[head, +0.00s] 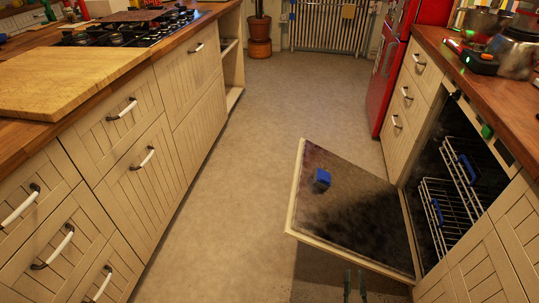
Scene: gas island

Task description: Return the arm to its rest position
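My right gripper (355,286) shows only by its two dark fingertips at the bottom edge of the head view. The fingertips stand apart with a gap between them, and nothing shows between them. The rest of my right arm is out of the picture. The fingertips are just below the near edge of the open dishwasher door (350,222) in the picture. My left gripper and arm are not in view.
The dishwasher door hangs open over the floor at right, with a small blue object (322,178) on it. Wire racks (445,215) are inside. Drawers and a counter with a wooden board (75,80) line the left. The floor (245,150) between is clear.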

